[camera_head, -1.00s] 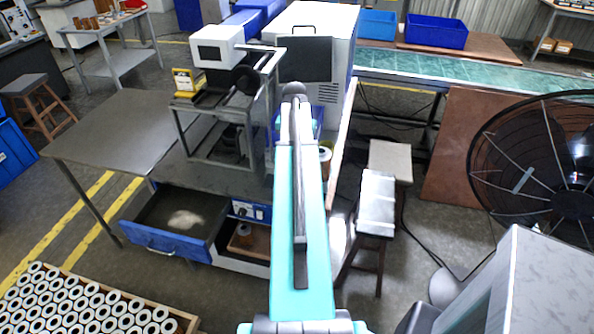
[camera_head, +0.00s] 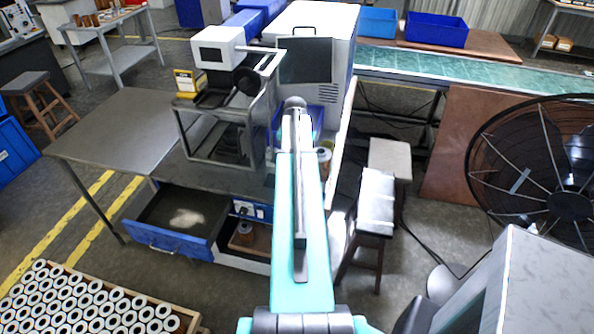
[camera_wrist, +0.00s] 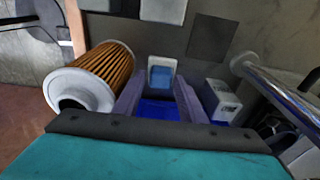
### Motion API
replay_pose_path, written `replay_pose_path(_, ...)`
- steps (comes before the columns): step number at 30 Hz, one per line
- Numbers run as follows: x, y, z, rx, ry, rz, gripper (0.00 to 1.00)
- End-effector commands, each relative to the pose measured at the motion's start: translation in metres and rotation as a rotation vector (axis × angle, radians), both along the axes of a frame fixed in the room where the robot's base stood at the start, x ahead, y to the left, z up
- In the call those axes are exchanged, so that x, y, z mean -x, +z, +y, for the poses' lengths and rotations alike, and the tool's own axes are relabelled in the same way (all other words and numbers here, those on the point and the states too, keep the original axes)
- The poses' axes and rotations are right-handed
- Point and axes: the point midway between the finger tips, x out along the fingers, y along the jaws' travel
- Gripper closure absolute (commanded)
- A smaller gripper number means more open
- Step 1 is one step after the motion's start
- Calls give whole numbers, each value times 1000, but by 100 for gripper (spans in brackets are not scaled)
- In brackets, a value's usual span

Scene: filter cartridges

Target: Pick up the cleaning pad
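In the wrist view my gripper (camera_wrist: 159,82) shows as two grey-purple fingers with a clear gap between them, so it is open. A bright blue surface lies below and between the fingers. A small light-blue block in a white frame (camera_wrist: 161,77) is just beyond the fingertips; I cannot tell whether this is the cleaning pad, or whether the fingers touch it. In the head view my own arm hides the gripper. A pale patch (camera_head: 187,218) lies in the open blue drawer (camera_head: 165,238); it is too unclear to identify.
An orange pleated filter cartridge (camera_wrist: 95,76) lies close left of the fingers. A white-and-grey block (camera_wrist: 220,100) and a metal tube (camera_wrist: 275,85) are to the right. In the head view, a crate of cartridges (camera_head: 196,325), stools (camera_head: 375,205) and a fan (camera_head: 570,205) surround the workspace.

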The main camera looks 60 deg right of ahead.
Motion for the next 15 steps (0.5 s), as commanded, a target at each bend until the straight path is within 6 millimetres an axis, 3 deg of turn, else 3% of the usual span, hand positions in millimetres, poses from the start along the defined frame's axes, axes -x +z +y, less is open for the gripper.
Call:
replay_pose_path(7, 0, 0, 0, 0, 0, 0, 62)
replay_pose_path(13, 0, 0, 0, 0, -1, 0, 94)
replay_pose_path(15, 0, 0, 0, 0, -1, 0, 94)
